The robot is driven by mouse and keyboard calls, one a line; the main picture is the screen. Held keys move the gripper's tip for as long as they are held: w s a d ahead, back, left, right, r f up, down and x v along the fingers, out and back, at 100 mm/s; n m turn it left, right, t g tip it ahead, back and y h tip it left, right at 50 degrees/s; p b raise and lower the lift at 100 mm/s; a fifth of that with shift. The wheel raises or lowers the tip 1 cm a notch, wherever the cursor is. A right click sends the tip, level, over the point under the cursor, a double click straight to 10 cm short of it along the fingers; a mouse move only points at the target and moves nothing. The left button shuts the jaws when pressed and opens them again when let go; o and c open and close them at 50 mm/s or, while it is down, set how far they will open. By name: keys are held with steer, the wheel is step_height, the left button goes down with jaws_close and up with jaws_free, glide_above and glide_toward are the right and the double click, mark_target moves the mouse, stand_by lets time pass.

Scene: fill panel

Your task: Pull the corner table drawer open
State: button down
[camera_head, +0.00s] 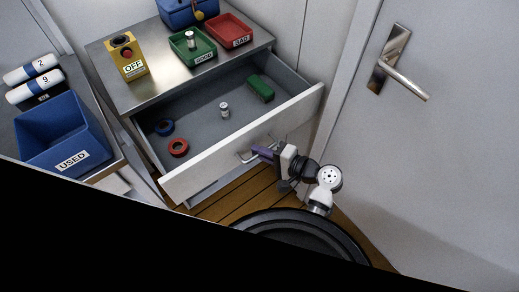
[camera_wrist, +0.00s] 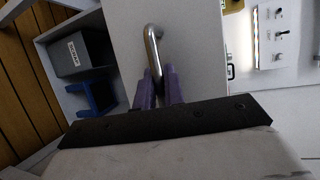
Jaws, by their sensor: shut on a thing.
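The corner table (camera_head: 117,88) has a metal top, and its drawer stands pulled out, with the inside in full view in the head view. The drawer's white front (camera_head: 207,176) carries a metal bar handle (camera_head: 243,158). My gripper (camera_head: 262,152) is at the handle, with its purple fingers shut on it. In the wrist view the handle (camera_wrist: 151,45) runs down between the purple fingertips (camera_wrist: 158,82). The fingers hide part of the handle. Inside the drawer lie a blue ring (camera_head: 164,127), a red ring (camera_head: 179,148), a small silver cylinder (camera_head: 224,109) and a green block (camera_head: 260,88).
On the table top stand a yellow OFF button box (camera_head: 127,58), a green tray (camera_head: 192,45), a red tray (camera_head: 229,31) and a blue box (camera_head: 187,12). A blue USED bin (camera_head: 62,135) is at left. A door with a lever handle (camera_head: 404,80) is at right.

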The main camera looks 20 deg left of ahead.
steer(key=c, duration=1.5)
jaws_free()
steer(key=b+v, duration=0.2)
steer(key=v, duration=1.2)
steer(key=shift+a, duration=0.1)
